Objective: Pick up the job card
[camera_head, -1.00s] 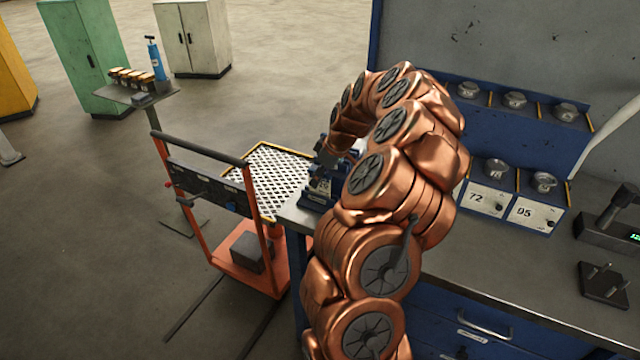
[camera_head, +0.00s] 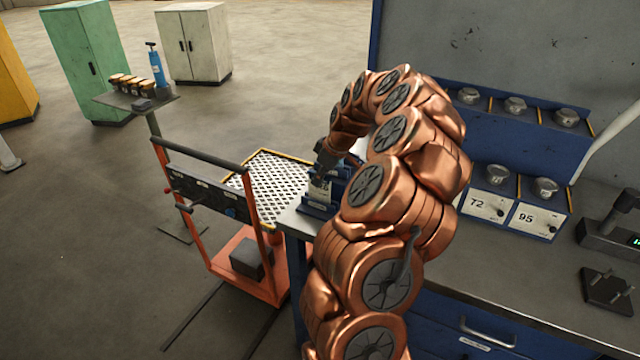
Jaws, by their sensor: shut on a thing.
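My gripper (camera_head: 323,168) is at the left end of the workbench, over a small blue holder (camera_head: 318,205). It is shut on a small pale card (camera_head: 320,186), which I take to be the job card. The card has dark print on its lower part and stands roughly upright at the holder. I cannot tell whether its lower edge is clear of the holder. My copper arm hides part of the holder and the bench behind it, and the fingertips are small and dark in this view.
An orange trolley (camera_head: 272,268) stands left of the bench (camera_head: 460,262), with a yellow-edged mesh panel (camera_head: 272,185) behind it. Blue racks with round weights (camera_head: 497,173) and a dark device (camera_head: 612,232) are on the right. Open floor lies to the left.

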